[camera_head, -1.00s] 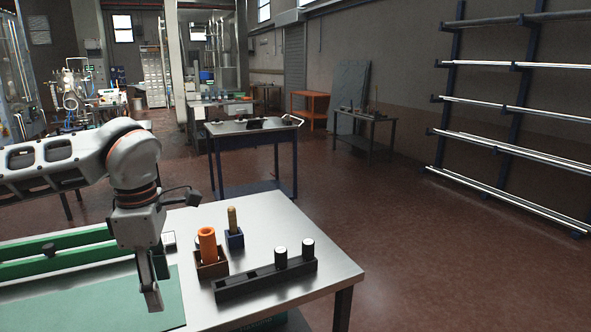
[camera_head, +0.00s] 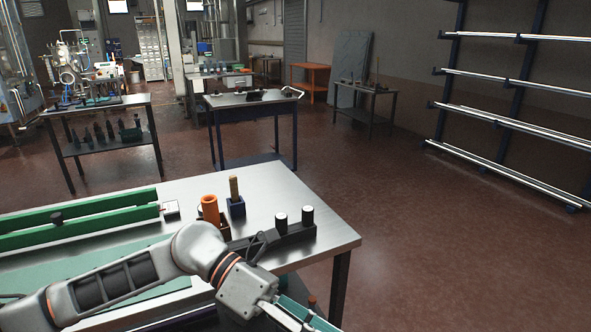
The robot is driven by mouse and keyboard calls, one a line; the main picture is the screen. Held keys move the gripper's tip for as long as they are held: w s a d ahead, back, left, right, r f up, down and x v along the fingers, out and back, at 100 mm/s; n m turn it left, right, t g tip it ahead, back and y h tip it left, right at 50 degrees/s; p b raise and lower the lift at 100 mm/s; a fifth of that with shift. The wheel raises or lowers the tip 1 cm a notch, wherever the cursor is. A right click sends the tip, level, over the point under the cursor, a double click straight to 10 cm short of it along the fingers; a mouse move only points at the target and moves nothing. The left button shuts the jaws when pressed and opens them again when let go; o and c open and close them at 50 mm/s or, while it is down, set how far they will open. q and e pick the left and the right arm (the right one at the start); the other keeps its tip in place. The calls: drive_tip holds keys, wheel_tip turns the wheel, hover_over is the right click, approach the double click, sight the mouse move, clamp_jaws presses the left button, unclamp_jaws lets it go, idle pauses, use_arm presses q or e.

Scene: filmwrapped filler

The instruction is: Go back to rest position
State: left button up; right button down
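My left arm comes in from the lower left, in front of the workbench. Its gripper (camera_head: 290,318) points down to the lower right past the bench's front edge, and its tips are at or beyond the bottom of the picture. I cannot tell whether its fingers are open or shut. My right gripper is not in view.
The metal workbench (camera_head: 330,232) carries green rails (camera_head: 80,230), a green mat (camera_head: 60,262), an orange cylinder (camera_head: 210,208) in a holder, a wooden peg (camera_head: 234,188) in a blue block (camera_head: 236,206), and a black rack (camera_head: 290,238) with two white-topped cylinders. Floor to the right is clear.

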use_arm(q)
drive_tip(key=w+d+r+n+t+h, duration=0.1)
drive_tip(key=d+r+n+t+h, duration=0.1)
drive_tip(key=d+r+n+h, duration=0.3)
drive_tip(key=w+a+f+n+t+h, duration=0.1)
drive_tip(key=w+a+n+t+h, duration=0.4)
drive_tip(key=n+t, duration=0.55)
drive_tip(key=w+a+f+n+t+y, duration=0.4)
drive_tip(key=f+n+t+y, duration=0.15)
drive_tip(key=n, duration=0.35)
drive_tip(key=w+a+f+n+t+y, duration=0.3)
drive_tip(key=a+f+n+t+y, duration=0.1)
drive_tip(key=f+n, duration=0.4)
drive_tip(key=s+a+f+n+g+y, duration=0.1)
drive_tip(key=s+a+f+n+y, duration=0.2)
drive_tip(key=f, duration=0.6)
drive_tip(key=s+a+f+n+g+y, duration=0.2)
drive_tip(key=s+a+f+n+y, duration=0.2)
drive_tip(key=s+a+f, duration=0.3)
drive_tip(key=s+a+f+n+g+y, duration=0.2)
drive_tip(key=s+a+f+n, duration=0.3)
drive_tip(key=f, duration=0.6)
drive_tip(key=shift+a+f+n+y, duration=0.15)
drive_tip(key=shift+a+n+y, duration=0.4)
drive_tip(key=shift+a+y, duration=0.3)
